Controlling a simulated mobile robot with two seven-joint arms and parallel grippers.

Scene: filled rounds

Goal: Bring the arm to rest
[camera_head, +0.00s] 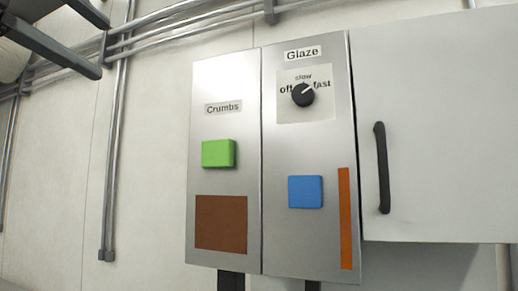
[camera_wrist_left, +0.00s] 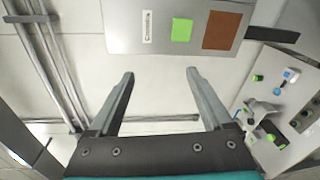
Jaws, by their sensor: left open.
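My left gripper (camera_head: 102,48) is at the top left of the head view, its two dark fingers spread apart with nothing between them. The left wrist view also shows it open (camera_wrist_left: 160,73), in front of the pale wall and apart from the panels. The right gripper is in neither view.
The "Crumbs" panel has a green button (camera_head: 218,153) and a brown patch (camera_head: 221,222). The "Glaze" panel has a dark knob (camera_head: 303,95), its mark pointing up and right, and a blue button (camera_head: 305,191). A white cabinet (camera_head: 450,120) stands right; pipes (camera_head: 115,130) run left.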

